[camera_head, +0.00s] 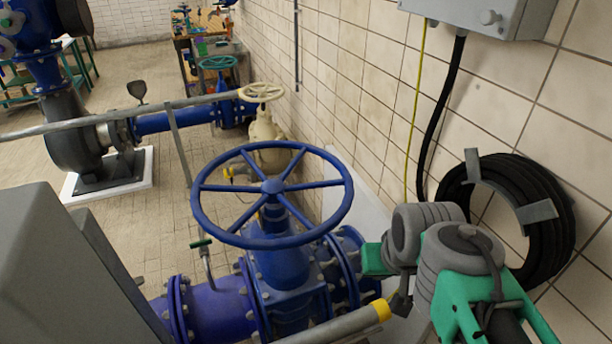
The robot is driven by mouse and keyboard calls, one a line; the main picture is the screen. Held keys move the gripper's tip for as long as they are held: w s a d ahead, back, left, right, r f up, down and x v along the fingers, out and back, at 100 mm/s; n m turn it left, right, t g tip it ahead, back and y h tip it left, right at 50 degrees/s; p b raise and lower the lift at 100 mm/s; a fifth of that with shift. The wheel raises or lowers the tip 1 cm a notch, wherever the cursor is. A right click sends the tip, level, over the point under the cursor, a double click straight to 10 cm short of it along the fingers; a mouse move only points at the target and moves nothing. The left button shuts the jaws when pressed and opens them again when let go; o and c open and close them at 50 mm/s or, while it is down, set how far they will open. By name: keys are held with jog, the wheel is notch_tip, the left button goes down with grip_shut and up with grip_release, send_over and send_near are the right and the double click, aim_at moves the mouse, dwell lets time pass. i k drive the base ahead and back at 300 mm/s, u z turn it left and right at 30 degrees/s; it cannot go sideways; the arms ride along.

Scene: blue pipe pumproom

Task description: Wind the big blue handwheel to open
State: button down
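The big blue handwheel (272,187) lies nearly level, facing up, in the middle of the view. Its spokes meet at a hub on top of a blue valve body (287,270), set in a thick blue pipe (215,304). My grey and green arm is folded at the lower right, beside the valve and near the wall. No part of it visibly touches the handwheel rim. I cannot make out my gripper's fingers; the far end of the arm is hidden behind its own links or out of view.
A grey rail with a yellow end (381,309) crosses in front of the valve. A black hose coil (548,215) hangs on the tiled wall at right, below a grey box (485,14). A cream handwheel (260,92) stands behind. A pump (75,145) is at left. Open floor shows between.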

aim_at(273, 191)
jog(key=u, duration=0.7)
jog(key=i, duration=0.95)
